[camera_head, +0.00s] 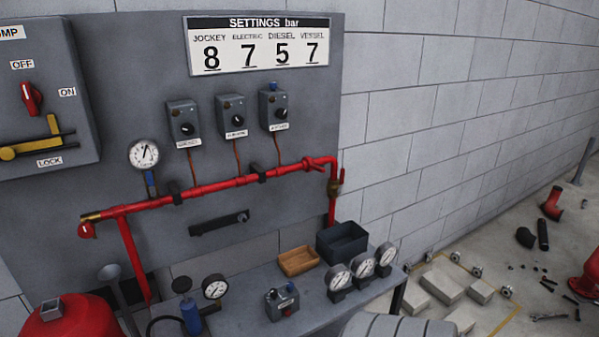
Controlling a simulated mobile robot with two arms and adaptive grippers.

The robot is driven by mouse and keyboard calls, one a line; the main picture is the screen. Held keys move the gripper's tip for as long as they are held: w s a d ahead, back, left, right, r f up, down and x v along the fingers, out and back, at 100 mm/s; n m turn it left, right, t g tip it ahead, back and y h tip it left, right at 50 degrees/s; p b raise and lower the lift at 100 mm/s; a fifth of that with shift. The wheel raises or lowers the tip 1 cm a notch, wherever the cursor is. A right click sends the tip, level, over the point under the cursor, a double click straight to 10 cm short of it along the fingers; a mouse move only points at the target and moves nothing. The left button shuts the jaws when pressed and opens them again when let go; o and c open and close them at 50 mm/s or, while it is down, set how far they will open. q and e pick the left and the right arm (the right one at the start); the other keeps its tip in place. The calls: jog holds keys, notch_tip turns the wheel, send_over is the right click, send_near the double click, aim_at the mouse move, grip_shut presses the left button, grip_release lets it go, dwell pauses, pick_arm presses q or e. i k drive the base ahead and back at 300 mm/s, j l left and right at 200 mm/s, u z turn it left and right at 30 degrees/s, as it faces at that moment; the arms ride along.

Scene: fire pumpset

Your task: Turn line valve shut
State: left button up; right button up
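A red pipe (220,185) runs across the grey panel and bends down at its right end. A brass-coloured valve body (334,188) sits on the downward stretch, with a small lever at its right side. Another brass fitting with a red knob (87,231) is at the pipe's left end. A blue-handled fitting (151,183) sits under the round pressure gauge (144,155). No label shows which of these is the line valve, and I cannot tell whether any is open or shut. Neither of my grippers is in view.
A grey bench (240,290) below holds a wooden tray (298,261), a dark bin (342,242), several gauges and a small grey switch box (282,301). A red vessel (75,318) stands at lower left. Blocks and loose parts lie on the floor at right.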

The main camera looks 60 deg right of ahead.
aim_at(342, 170)
jog(key=z, duration=1.3)
